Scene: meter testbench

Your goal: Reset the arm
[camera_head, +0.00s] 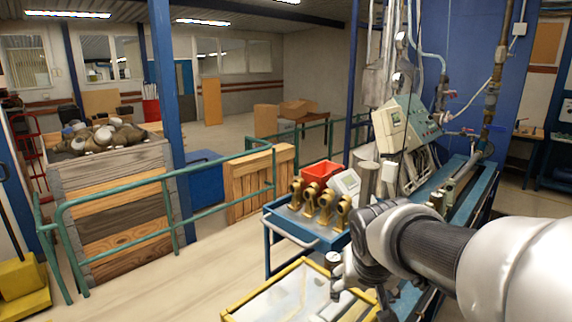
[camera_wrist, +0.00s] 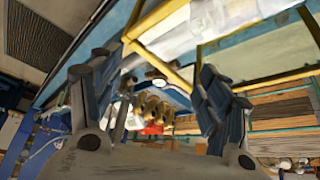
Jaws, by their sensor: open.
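My arm reaches in from the right of the head view. My gripper (camera_head: 343,282) hangs at its end near a yellow-framed table (camera_head: 262,284) with a pale top. In the wrist view, my gripper (camera_wrist: 155,85) shows two dark, jointed fingers spread wide apart with nothing between them. Brass meters (camera_head: 318,200) stand in a row on a blue cart (camera_head: 276,228) just beyond the gripper. They also show between the fingers in the wrist view (camera_wrist: 153,107). The heavy arm links hide part of the bench on the right.
A red bin (camera_head: 321,172) sits at the back of the cart. The test bench (camera_head: 474,200) with pipes and a control box (camera_head: 393,124) stands at right. Green railings (camera_head: 120,196) and a wooden crate (camera_head: 120,233) stand at left. Open floor (camera_head: 165,278) lies between.

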